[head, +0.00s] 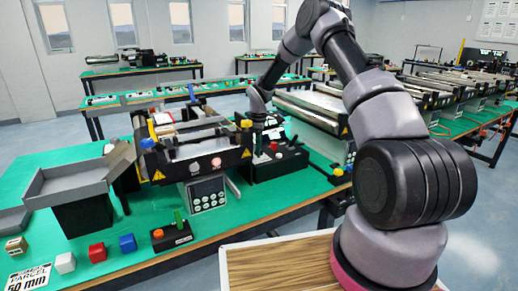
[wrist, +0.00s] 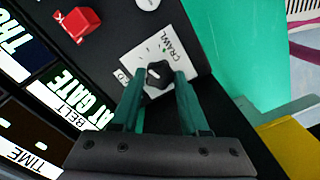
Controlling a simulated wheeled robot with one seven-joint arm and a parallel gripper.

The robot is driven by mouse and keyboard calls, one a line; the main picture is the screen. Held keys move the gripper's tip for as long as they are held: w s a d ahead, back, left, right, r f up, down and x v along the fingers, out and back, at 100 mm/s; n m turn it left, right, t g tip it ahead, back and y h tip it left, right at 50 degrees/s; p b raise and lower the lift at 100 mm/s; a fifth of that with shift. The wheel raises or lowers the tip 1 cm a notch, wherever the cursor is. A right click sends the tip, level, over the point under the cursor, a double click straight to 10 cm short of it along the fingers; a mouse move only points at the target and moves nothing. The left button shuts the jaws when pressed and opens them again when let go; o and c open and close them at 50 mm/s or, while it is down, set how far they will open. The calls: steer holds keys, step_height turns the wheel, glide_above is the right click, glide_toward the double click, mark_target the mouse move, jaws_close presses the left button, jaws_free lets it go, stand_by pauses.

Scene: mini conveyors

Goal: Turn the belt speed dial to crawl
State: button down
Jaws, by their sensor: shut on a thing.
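The belt speed dial (wrist: 158,73) is a dark knob on a white plate (wrist: 138,57) in the wrist view. The word CRAWL is printed at the plate's upper right, and a partly covered label sits at its left edge. A small pale mark shows on the knob, but I cannot tell exactly where it points. My gripper (wrist: 158,82) has its two teal fingers on either side of the knob, shut on it. In the head view my arm reaches down to the black control box (head: 262,170); the dial is too small to make out there.
A red block-shaped control (wrist: 77,23) and a white round one (wrist: 148,3) are on the same panel. Panels marked BELT, GATE and TIME lie to the left. In the head view, a conveyor (head: 205,147) stands beside the box, with a grey tray (head: 78,178) further left.

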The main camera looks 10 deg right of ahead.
steer(key=m, duration=0.6)
steer(key=shift+m, duration=0.3)
steer(key=m, duration=0.5)
steer(key=shift+m, duration=0.4)
steer(key=shift+c, duration=2)
jaws_free()
steer(key=shift+r, duration=0.1)
step_height(320, 180, up, 11)
steer(key=shift+f, duration=0.2)
